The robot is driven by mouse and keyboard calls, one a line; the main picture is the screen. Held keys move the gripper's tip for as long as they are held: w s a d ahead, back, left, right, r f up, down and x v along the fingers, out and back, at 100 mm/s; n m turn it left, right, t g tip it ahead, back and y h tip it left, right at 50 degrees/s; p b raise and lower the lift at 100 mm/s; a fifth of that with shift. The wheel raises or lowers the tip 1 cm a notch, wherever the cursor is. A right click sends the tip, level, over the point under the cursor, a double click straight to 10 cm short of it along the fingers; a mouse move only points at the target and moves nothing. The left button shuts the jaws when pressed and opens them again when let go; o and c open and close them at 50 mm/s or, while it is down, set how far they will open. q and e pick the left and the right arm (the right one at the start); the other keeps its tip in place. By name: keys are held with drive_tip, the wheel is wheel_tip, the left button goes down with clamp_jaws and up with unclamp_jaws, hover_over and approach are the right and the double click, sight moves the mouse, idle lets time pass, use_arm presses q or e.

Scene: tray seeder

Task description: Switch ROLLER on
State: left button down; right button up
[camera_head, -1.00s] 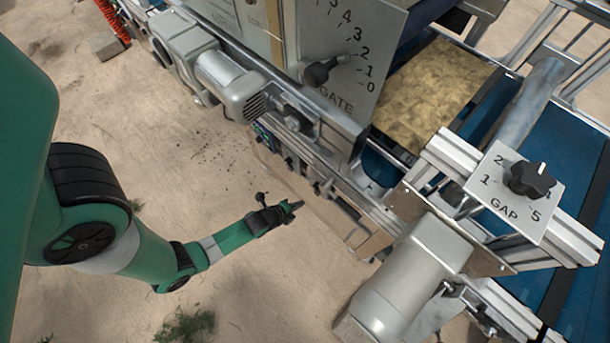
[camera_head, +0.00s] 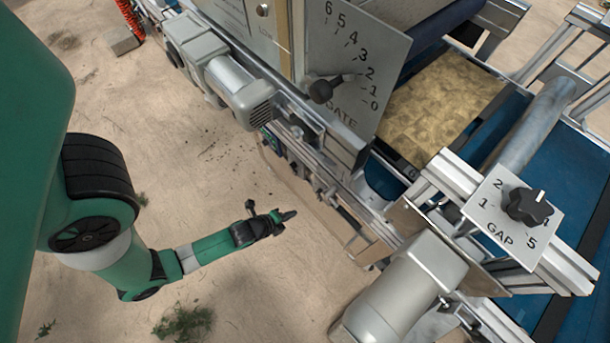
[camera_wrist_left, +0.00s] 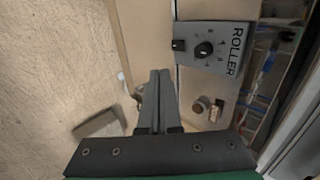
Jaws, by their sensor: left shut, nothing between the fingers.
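The ROLLER control box (camera_wrist_left: 236,68) is a grey panel at the upper right of the left wrist view, its lettering turned sideways. It carries a round black knob (camera_wrist_left: 204,49) with small marks around it and a black rocker-like switch (camera_wrist_left: 179,45) near its left edge. The switch's position is too small to tell. My left gripper (camera_wrist_left: 159,74) is shut and empty, its fingertips below and left of the box in the picture, apart from it. In the head view my left gripper (camera_head: 290,215) hangs beside the machine's side; the ROLLER box cannot be made out there.
The GAP knob (camera_head: 527,206) and GATE knob (camera_head: 322,91) sit on plates on the machine. A grey motor (camera_head: 402,287) juts out at the lower right. A small round button (camera_wrist_left: 199,106) lies below the ROLLER box.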

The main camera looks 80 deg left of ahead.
use_arm(q)
drive_tip(key=w+a+r+b+x, duration=0.1)
drive_tip(key=b+x, duration=0.6)
drive_tip(key=x, duration=0.6)
drive_tip(key=shift+w+r+b, duration=0.3)
drive_tip(key=shift+w+r, duration=0.05)
drive_tip(key=shift+w+f, duration=0.1)
drive_tip(key=shift+w, duration=0.05)
drive_tip(key=shift+r+p, duration=0.8)
drive_tip(key=shift+p, duration=0.1)
